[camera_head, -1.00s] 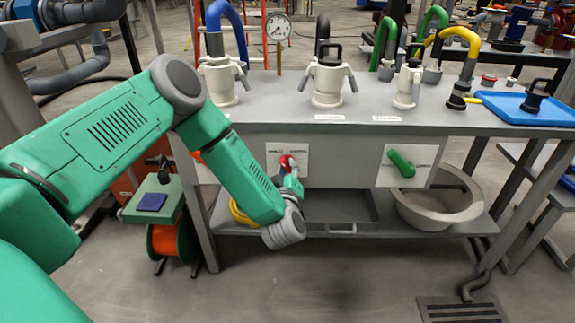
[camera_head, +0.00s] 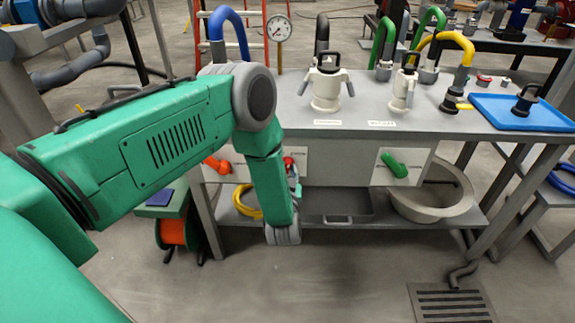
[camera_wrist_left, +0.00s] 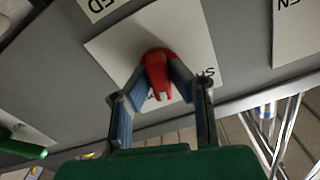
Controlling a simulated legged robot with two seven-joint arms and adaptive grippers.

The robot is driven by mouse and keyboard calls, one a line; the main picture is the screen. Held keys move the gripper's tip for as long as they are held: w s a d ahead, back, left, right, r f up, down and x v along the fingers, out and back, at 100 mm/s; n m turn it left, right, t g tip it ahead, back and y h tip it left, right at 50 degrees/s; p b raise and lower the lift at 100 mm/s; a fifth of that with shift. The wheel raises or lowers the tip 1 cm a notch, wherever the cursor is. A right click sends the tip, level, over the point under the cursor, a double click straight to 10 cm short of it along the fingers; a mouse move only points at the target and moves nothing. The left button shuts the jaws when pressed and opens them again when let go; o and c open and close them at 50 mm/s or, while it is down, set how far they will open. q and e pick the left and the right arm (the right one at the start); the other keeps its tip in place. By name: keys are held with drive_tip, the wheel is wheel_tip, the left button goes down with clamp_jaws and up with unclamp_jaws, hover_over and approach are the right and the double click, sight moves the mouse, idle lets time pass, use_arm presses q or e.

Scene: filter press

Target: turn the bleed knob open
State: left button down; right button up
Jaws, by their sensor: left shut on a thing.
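A red knob (camera_wrist_left: 157,62) sits on a white plate (camera_wrist_left: 117,47) on the bench's front panel. My left gripper (camera_wrist_left: 163,80) is shut on the red knob, one finger on each side of it. In the head view my left forearm hides most of that gripper, and only a bit of the red knob (camera_head: 288,161) shows. An orange knob (camera_head: 217,164) is to its left and a green knob (camera_head: 394,164) to its right, both on white plates. The plate lettering is only partly readable, so I cannot tell which knob is labelled bleed. My right gripper is out of view.
The grey bench top (camera_head: 400,105) carries white hose fittings (camera_head: 327,85), a gauge (camera_head: 278,28) and a blue tray (camera_head: 525,112). A lower shelf holds a round basin (camera_head: 435,205). A floor drain (camera_head: 452,303) lies in front. The floor before the bench is mostly clear.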

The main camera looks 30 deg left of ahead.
use_arm(q)
drive_tip(key=m, duration=0.2)
drive_tip(key=shift+r+m+p, duration=0.2)
drive_tip(key=shift+m+p, duration=0.15)
drive_tip(key=shift+m, duration=0.05)
drive_tip(key=shift+f+m, duration=0.1)
drive_tip(key=shift+m, duration=1.4)
drive_tip(key=shift+d+m, duration=0.1)
drive_tip(key=shift+m, duration=0.2)
drive_tip(key=c, duration=1.5)
unclamp_jaws()
drive_tip(key=shift+w+f, duration=0.1)
drive_tip(key=v, duration=1.2)
